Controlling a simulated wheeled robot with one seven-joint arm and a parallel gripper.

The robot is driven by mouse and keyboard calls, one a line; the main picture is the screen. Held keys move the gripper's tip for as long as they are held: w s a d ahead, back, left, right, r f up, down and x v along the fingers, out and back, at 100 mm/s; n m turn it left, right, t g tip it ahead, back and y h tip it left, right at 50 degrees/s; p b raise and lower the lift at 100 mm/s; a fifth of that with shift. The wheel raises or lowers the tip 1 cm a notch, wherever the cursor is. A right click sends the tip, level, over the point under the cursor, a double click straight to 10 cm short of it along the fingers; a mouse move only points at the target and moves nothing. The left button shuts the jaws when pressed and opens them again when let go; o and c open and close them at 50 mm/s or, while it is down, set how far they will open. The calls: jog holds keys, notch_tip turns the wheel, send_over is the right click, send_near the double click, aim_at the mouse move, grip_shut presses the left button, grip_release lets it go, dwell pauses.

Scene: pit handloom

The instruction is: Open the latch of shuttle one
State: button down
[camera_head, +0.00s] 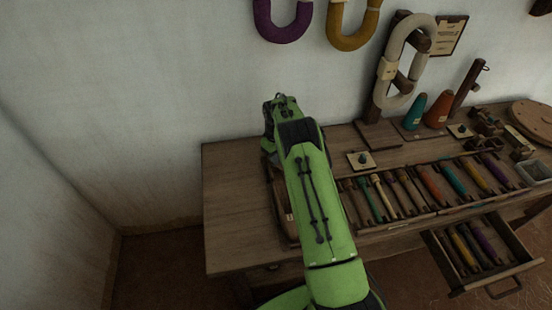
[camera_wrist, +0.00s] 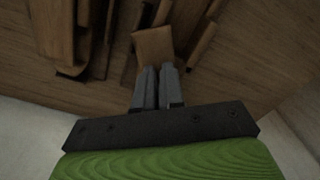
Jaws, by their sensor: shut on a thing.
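My gripper (camera_wrist: 158,74) shows in the wrist view with its two grey fingers close together. Their tips meet the near edge of a small brown wooden piece (camera_wrist: 153,48), and the gripper is shut on it. Dark, long wooden parts lie around this piece on the table. I cannot tell which of them is shuttle one, or whether the held piece is its latch. In the head view my arm covers the fingers and most of a brown wooden tray (camera_head: 284,214) at the left part of the table.
The wooden table (camera_head: 236,215) has bare room at its left. A rack of coloured bobbins (camera_head: 430,188) lies right of my arm. An open drawer (camera_head: 489,281) juts out at the front right. Cones (camera_head: 438,111) and a stand with a pale yarn hank (camera_head: 392,72) are behind.

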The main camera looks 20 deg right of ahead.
jog(key=n, duration=0.5)
jog(key=shift+w+d+n, duration=0.1)
jog(key=shift+n, duration=0.2)
jog(key=n, duration=0.5)
jog(key=shift+w+d+n+b, duration=0.1)
jog(key=shift+n+b, duration=0.2)
jog(key=shift+b, duration=0.05)
jog(key=c, duration=1.5)
grip_release()
notch_tip(320, 180, up, 16)
jog(key=p, duration=0.5)
